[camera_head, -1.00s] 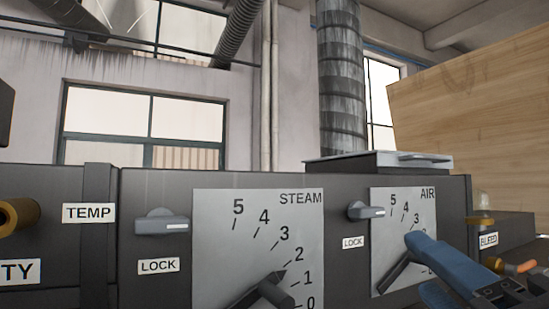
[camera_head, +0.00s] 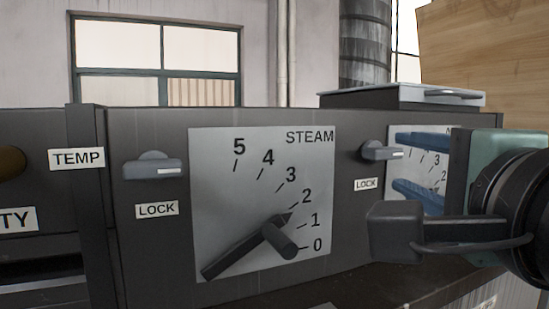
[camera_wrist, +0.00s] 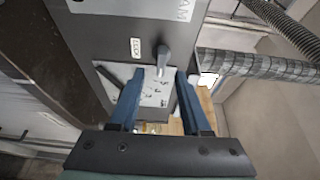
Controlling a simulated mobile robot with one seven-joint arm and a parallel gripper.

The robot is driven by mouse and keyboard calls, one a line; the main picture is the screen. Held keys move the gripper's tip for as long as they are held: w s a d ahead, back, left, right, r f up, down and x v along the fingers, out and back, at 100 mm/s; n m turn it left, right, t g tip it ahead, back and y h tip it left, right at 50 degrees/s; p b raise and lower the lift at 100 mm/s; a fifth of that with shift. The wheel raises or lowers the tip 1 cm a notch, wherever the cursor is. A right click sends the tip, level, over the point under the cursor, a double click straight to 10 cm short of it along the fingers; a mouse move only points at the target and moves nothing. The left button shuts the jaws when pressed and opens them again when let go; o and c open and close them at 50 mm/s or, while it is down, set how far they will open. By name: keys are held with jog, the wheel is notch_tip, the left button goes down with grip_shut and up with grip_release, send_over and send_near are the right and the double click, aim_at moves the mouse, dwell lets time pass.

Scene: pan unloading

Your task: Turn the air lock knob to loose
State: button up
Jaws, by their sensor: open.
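The air lock knob (camera_head: 382,150) is a small grey lever knob above a LOCK label (camera_head: 367,184), left of the AIR dial plate (camera_head: 398,210). Its handle points right, roughly horizontal, in the head view. My gripper (camera_head: 396,162) is open, with two blue fingers, one above the other, in front of the AIR plate. The fingertips are just right of the knob in this view. In the wrist view the knob (camera_wrist: 164,62) shows between and slightly beyond the fingertips (camera_wrist: 160,74). Whether they touch it I cannot tell. My arm hides much of the AIR dial.
The STEAM dial (camera_head: 260,150) with its large pointer lever (camera_head: 235,255) is to the left. Its own lock knob (camera_head: 153,167) is further left. A flat metal lid (camera_head: 400,96) with a handle lies on top of the panel. A wooden board (camera_head: 480,55) stands behind.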

aim_at(388, 155)
jog(key=w, duration=0.2)
jog(key=w+p, duration=0.1)
jog(key=w, duration=0.1)
jog(key=shift+w+d+r, duration=0.15)
jog(key=shift+w+r, duration=0.05)
jog(key=shift+w+f+p, duration=0.1)
jog(key=shift+w+p, duration=0.3)
jog(key=shift+w, duration=0.2)
grip_shut()
